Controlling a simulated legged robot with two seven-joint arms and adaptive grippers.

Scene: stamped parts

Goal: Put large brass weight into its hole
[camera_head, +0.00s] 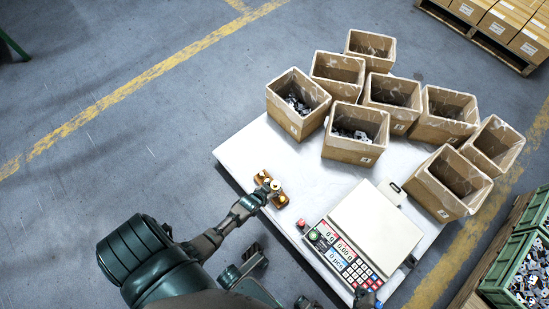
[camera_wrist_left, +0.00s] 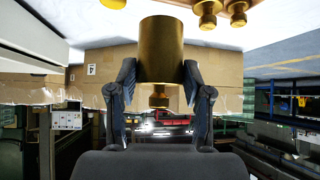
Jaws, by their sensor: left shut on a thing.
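The large brass weight (camera_wrist_left: 160,52) is between the two fingers of my left gripper (camera_wrist_left: 158,88), which is shut on it near its knob end. In the left wrist view the scene looks upside down, and the knob points down in the picture. In the head view the left gripper (camera_head: 268,189) is over the brown weight block (camera_head: 282,201) at the table's left edge. A smaller brass weight (camera_head: 263,175) stands at the block's far end. More brass weights (camera_wrist_left: 208,14) show at the top of the wrist view. The large hole is not visible. My right gripper is not clearly shown at the bottom edge.
A scale (camera_head: 345,250) with a keypad and pale plate stands right of the block. Several cardboard bins (camera_head: 352,150), some holding metal parts, fill the back and right of the white table (camera_head: 240,152). Bare table lies behind the block.

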